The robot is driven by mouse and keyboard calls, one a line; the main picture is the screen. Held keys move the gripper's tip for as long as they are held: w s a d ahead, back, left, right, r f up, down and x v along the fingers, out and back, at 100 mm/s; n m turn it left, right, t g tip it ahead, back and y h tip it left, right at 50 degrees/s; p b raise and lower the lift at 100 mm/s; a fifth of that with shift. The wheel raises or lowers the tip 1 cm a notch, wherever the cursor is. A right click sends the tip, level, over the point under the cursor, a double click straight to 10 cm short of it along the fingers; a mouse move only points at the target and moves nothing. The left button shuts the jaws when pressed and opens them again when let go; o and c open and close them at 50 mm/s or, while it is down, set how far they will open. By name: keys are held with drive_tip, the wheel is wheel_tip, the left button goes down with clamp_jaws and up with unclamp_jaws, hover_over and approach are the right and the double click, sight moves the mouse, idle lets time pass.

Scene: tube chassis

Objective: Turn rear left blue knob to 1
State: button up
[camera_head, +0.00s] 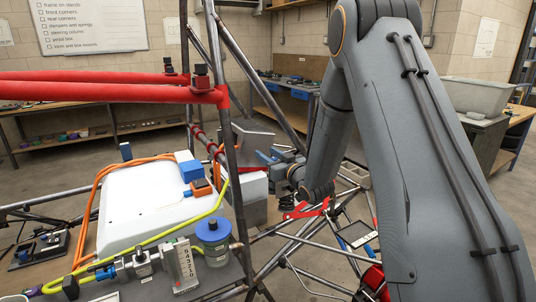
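My gripper (275,157) is near the middle of the view, at the end of my grey arm, beside a dark tube of the chassis. Small blue parts show at its tip. I cannot tell whether they are finger pads or a knob, or whether the fingers are open. A grey plate and a white box-like part (254,185) are just left of and below it. A blue round cap (212,229) tops a clear jar in the foreground, apart from my gripper. No rear left blue knob or its setting can be made out for certain.
Red tubes (110,90) cross the left. A white tank (150,204) with orange and yellow hoses sits in front. A numbered upright block (185,264) stands near the jar. Chassis tubes (320,240) fill the lower middle. Benches (300,95) line the back; a whiteboard (92,25) hangs behind.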

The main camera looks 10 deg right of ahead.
clamp_jaws()
drive_tip(key=shift+f+m+h+b, duration=0.1)
drive_tip(key=shift+m+h+b, duration=0.2)
drive_tip(key=shift+h, duration=0.1)
drive_tip(key=shift+d+m+h+b, duration=0.4)
drive_tip(key=shift+m+h+b, duration=0.55)
drive_tip(key=shift+h, duration=0.85)
drive_tip(key=shift+d+m+h+b, duration=0.4)
drive_tip(key=shift+m+h+b, duration=0.2)
drive_tip(key=shift+m+h, duration=1)
drive_tip(key=shift+d+m+h+b, duration=0.4)
drive_tip(key=shift+m+h+b, duration=0.45)
drive_tip(key=shift+h, duration=1.15)
drive_tip(key=shift+d+m+h, duration=0.1)
drive_tip(key=shift+m+h, duration=0.2)
